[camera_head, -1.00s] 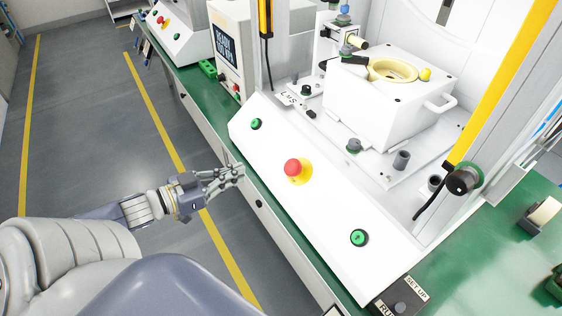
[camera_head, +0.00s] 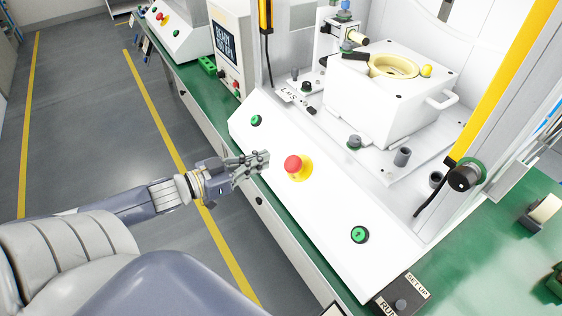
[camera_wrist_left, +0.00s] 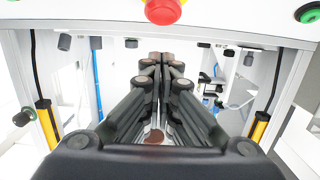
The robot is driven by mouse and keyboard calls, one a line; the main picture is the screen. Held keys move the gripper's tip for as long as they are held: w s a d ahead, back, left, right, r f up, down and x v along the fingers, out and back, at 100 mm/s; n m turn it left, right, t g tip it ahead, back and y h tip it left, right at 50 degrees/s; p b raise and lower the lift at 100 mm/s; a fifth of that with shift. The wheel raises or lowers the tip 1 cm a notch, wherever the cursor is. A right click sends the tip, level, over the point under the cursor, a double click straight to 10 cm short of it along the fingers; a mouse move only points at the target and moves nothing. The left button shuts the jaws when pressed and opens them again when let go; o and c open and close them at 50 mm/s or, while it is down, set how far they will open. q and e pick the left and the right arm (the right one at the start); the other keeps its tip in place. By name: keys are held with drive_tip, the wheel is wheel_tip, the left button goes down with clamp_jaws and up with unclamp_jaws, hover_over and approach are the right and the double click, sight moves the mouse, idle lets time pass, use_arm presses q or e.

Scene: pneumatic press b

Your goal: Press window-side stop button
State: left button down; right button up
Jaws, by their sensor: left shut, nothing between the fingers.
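A red mushroom stop button (camera_head: 293,165) on a yellow base sits in the middle of the white sloped panel (camera_head: 322,210). It also shows at the top edge of the left wrist view (camera_wrist_left: 163,11). My left gripper (camera_head: 265,159) is shut and empty, just left of the red button, with its fingertips over the panel's left edge. A gap shows between fingertips and button in the head view. In the left wrist view the closed fingertips (camera_wrist_left: 164,57) lie below the button. My right gripper is not in view. Which side the window is on cannot be told.
Green buttons sit at the panel's upper left (camera_head: 257,120) and lower right (camera_head: 359,234). A white press fixture (camera_head: 385,105) stands behind. Another machine's panel (camera_head: 180,35) with a red button is at the far left. A green bench (camera_head: 470,265) lies right.

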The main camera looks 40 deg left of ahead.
sight(291, 163)
use_arm(q)
drive_tip(key=w+d+f, duration=0.2)
drive_tip(key=w+f, duration=0.1)
drive_tip(key=w, duration=0.3)
drive_tip(key=shift+d+f, duration=0.3)
drive_tip(key=shift+f, duration=0.05)
